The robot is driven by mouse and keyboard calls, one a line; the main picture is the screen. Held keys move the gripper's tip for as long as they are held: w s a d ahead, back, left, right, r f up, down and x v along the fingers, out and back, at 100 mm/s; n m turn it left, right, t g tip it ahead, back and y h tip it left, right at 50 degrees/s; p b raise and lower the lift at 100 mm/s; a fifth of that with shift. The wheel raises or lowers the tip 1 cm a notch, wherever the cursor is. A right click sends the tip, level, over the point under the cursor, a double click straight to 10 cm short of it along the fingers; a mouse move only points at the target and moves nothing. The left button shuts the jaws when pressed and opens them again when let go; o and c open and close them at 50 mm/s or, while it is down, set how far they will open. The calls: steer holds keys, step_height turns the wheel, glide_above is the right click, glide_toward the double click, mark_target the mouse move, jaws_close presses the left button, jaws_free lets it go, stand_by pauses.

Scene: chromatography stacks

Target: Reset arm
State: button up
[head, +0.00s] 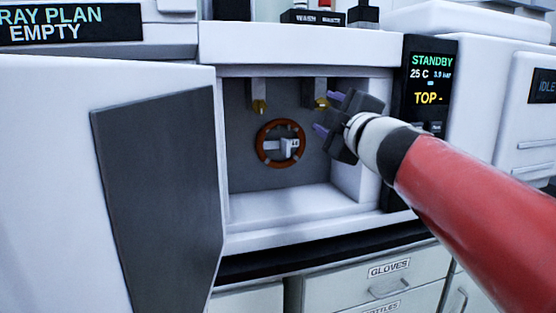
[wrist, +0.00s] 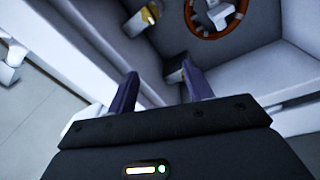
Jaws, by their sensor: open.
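My gripper (head: 328,114) is open and empty, at the right side of the opening of a white instrument compartment (head: 290,205). Its two purple fingers point left into the compartment. In the wrist view the gripper (wrist: 160,90) shows both fingers spread, with nothing between them. An orange-brown ring (head: 262,152) with a small white block (head: 290,147) at its middle is on the compartment's back wall. The ring (wrist: 191,22) also shows at the top of the wrist view. My gripper is apart from the ring, to its right in the head view.
Two brass fittings hang from the compartment's top, the left one (head: 259,106) clear and the right one (head: 321,104) close to my fingers. A door (head: 160,190) stands open at left. A display (head: 429,80) reads STANDBY, TOP. Drawers (head: 390,275) are below.

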steer(key=s+d+f+m+g+h, duration=0.2)
steer(key=s+d+f+m+h, duration=0.3)
steer(key=d+f+m+h, duration=0.3)
steer(key=s+a+f+m+g+y, duration=0.1)
steer(key=s+f+m+g, duration=0.3)
steer(key=s+f, duration=0.6)
steer(key=s+a+f+m+g+y, duration=0.1)
steer(key=s+f+m+g, duration=0.4)
steer(key=s+f, duration=0.6)
step_height(320, 180, down, 6)
steer(key=shift+a+f+g, duration=0.1)
steer(key=shift+a+g, duration=0.4)
steer(key=shift+g, duration=0.5)
